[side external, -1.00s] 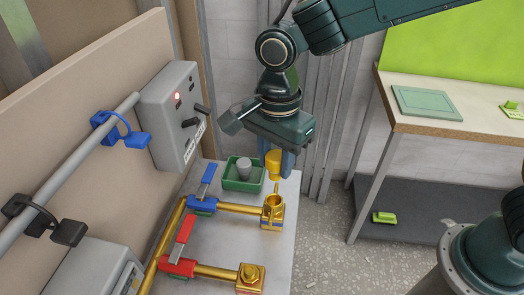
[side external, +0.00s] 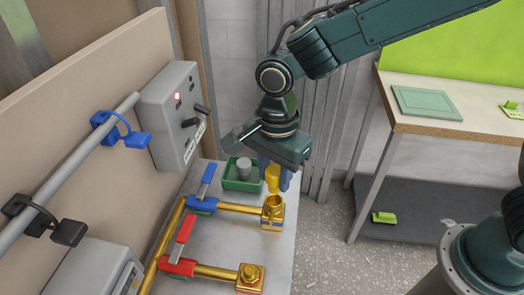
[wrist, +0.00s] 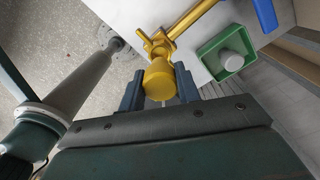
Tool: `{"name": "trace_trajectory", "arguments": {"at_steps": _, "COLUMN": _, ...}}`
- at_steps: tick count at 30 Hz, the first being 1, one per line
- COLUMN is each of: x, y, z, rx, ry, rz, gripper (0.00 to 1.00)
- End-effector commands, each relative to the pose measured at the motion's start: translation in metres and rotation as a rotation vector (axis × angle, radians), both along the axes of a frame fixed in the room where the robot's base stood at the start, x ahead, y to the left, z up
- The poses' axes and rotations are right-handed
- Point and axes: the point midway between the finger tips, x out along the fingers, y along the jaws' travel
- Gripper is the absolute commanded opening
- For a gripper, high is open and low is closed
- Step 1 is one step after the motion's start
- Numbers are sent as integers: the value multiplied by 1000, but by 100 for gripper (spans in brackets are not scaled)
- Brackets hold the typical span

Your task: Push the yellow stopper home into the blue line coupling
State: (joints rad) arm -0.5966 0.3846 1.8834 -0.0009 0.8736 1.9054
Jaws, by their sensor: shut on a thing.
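My gripper (side external: 275,180) is shut on the yellow stopper (side external: 272,178), which hangs upright between the blue fingers. The stopper also shows between the fingers in the wrist view (wrist: 160,80). The blue line coupling (side external: 273,212) is the brass fitting with an open top at the right end of the blue-handled line. The stopper is just above the coupling's mouth. In the wrist view the coupling (wrist: 158,45) shows partly behind the stopper. The picture does not show clearly whether the stopper's lower tip touches or enters the mouth.
The red-handled line (side external: 215,272) ends in a capped brass coupling (side external: 250,278) in front. A green tray (side external: 243,178) with a grey cylinder stands behind the blue line. A grey control box (side external: 170,115) with a lit red lamp is on the left panel. The bench's front right is bare.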

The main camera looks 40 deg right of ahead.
Motion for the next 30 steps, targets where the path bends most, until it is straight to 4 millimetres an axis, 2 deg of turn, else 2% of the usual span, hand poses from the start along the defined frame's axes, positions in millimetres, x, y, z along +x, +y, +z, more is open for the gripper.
{"name": "trace_trajectory", "arguments": {"at_steps": 12, "x": 0, "y": 0, "z": -19, "rx": 0, "ry": 1, "rz": 0, "gripper": 11}}
{"name": "trace_trajectory", "arguments": {"at_steps": 30, "x": 0, "y": 0, "z": -20, "rx": 0, "ry": 0, "rz": 0, "gripper": 11}}
